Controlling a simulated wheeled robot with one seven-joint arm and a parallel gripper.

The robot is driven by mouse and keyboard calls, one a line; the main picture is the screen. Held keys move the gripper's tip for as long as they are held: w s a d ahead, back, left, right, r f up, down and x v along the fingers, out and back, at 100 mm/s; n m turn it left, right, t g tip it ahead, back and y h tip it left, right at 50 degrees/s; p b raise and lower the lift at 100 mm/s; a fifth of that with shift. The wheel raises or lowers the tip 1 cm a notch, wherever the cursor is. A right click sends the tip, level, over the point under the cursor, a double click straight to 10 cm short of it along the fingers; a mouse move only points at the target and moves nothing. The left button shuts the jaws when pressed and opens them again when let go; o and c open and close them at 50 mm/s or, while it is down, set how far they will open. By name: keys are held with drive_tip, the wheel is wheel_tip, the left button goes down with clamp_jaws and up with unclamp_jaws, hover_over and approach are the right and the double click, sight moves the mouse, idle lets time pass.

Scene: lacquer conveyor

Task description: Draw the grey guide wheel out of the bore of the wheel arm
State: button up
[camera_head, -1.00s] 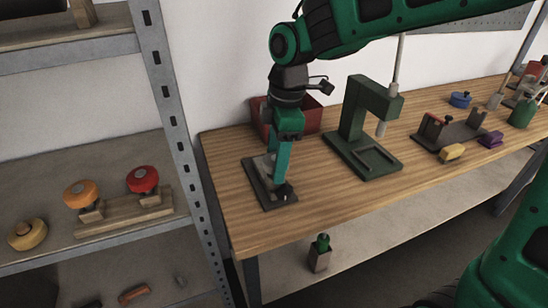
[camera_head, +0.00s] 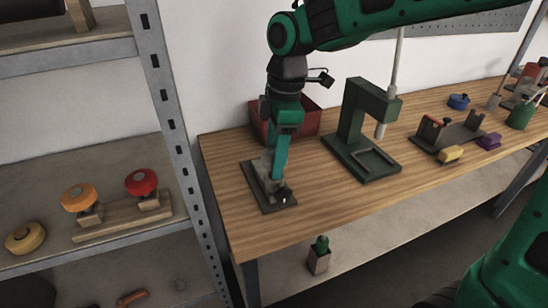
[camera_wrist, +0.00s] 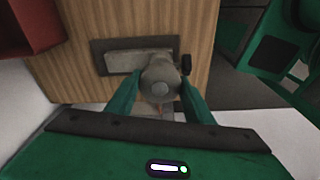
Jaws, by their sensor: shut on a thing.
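The grey guide wheel (camera_wrist: 160,88) is a rounded grey piece between the two green fingers of my gripper (camera_wrist: 159,98) in the wrist view. My gripper is shut on it. In the head view my gripper (camera_head: 279,177) points down over the fixture at the near left of the bench. The wheel arm (camera_wrist: 123,62) is a pale grey bar on a dark base plate (camera_wrist: 97,45), which also shows in the head view (camera_head: 256,187). The wheel covers the bar's end, so I cannot tell how far it sits in the bore.
A small black knob (camera_wrist: 186,65) stands beside the wheel. A red bin (camera_head: 310,120) is behind my gripper. A green press (camera_head: 355,125) stands to the right. The wooden bench (camera_head: 310,210) is clear in front. A metal shelf (camera_head: 165,110) rises at the left.

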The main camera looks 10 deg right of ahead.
drive_tip(key=shift+r, duration=2.1)
drive_tip(key=shift+r, duration=0.2)
drive_tip(key=shift+r, duration=1.4)
drive_tip(key=shift+s, duration=0.1)
